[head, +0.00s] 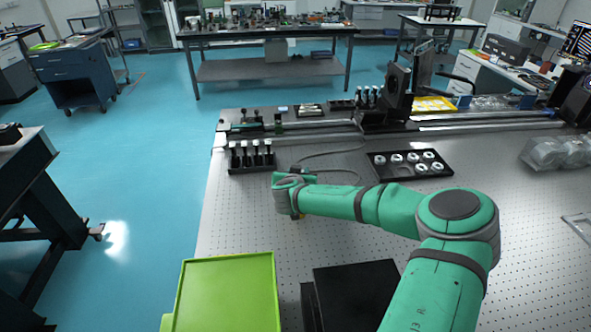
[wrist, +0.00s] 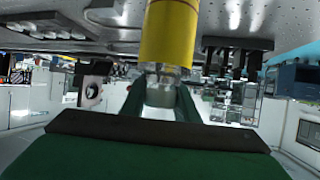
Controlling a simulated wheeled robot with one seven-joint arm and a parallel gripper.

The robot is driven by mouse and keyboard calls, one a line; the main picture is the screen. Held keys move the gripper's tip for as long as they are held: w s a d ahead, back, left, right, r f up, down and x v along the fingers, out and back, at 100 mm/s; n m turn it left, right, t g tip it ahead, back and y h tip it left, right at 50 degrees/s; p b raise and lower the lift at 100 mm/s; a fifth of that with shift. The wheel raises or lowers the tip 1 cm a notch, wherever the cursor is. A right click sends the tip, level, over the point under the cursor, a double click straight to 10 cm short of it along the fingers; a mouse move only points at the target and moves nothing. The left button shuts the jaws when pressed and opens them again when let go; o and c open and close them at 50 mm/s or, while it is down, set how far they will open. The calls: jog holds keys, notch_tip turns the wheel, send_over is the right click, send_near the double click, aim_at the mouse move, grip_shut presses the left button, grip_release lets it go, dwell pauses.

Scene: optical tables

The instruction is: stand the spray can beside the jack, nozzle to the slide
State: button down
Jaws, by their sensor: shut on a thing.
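The spray can has a yellow body (wrist: 170,35) and a clear and grey upper end, seen large in the wrist view. My gripper (wrist: 160,98) is shut on that end, with a green finger on each side. In the wrist view the picture is upside down, and the can's body points toward the table top. In the head view my gripper (head: 292,188) hides nearly all of the can; I cannot tell whether its base touches the table. A black flat-topped block (head: 355,295), perhaps the jack, stands at the front. The long rail (head: 480,122) at the back may be the slide.
A green tray (head: 225,290) lies left of the black block. Black posts (head: 252,156) stand in a rack behind my gripper. A black tray of white round parts (head: 410,163) lies to the right. A cable (head: 335,153) loops behind. Perforated table between is bare.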

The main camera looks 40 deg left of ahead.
jog(key=c, duration=1.4)
grip_release()
jog(key=shift+f, duration=0.1)
